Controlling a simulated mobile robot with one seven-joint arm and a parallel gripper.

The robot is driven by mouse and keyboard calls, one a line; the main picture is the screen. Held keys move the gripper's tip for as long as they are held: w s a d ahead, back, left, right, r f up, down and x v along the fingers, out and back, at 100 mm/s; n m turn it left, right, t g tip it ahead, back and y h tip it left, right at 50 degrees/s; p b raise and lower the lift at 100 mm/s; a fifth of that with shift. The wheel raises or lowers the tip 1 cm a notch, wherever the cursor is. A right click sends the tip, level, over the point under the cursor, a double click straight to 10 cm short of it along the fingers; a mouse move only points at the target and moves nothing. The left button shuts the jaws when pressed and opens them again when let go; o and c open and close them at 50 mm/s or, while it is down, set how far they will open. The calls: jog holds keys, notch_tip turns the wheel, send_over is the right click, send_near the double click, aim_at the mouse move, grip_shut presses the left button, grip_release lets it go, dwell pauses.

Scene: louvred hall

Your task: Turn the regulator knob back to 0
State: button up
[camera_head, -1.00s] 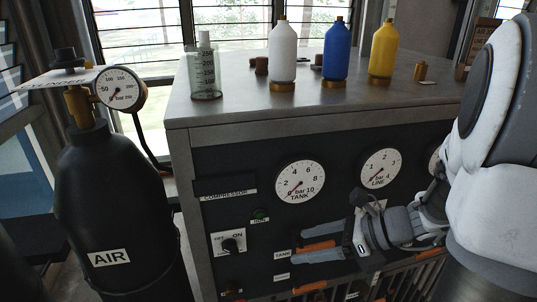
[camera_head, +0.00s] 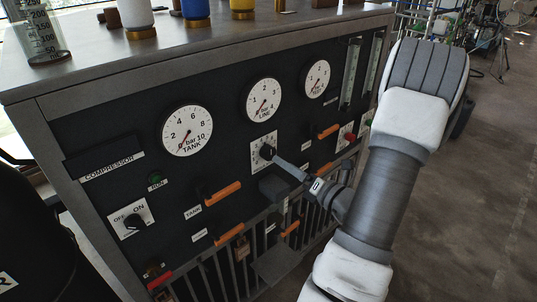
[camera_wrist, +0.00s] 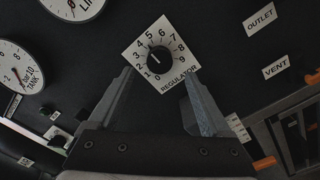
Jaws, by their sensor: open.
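The regulator knob (camera_head: 266,152) is a round black knob on a white square dial plate on the dark panel, below the LINE gauge. In the wrist view the knob (camera_wrist: 160,56) sits on its plate numbered 0 to 9 and marked REGULATOR. Its pale mark points up and left, roughly towards 4 or 5; the exact reading is hard to tell. My gripper (camera_head: 275,174) is open in front of the panel beside the knob. In the wrist view my gripper (camera_wrist: 159,82) has its two fingers apart, below and either side of the dial, with nothing between the tips.
Round TANK (camera_head: 187,131), LINE (camera_head: 263,100) and TEST (camera_head: 315,79) gauges sit above. An OFF/ON switch (camera_head: 131,218) is at left. Bottles stand on the cabinet top (camera_head: 180,45). Open floor lies at right.

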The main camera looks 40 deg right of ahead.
aim_at(271, 155)
jog(key=shift+w+a, duration=0.15)
jog(key=shift+w, duration=1.5)
jog(key=shift+w+a, duration=0.15)
jog(key=shift+w, duration=1.5)
grip_shut()
jog(key=shift+f+b, duration=0.1)
jog(key=shift+b, duration=0.25)
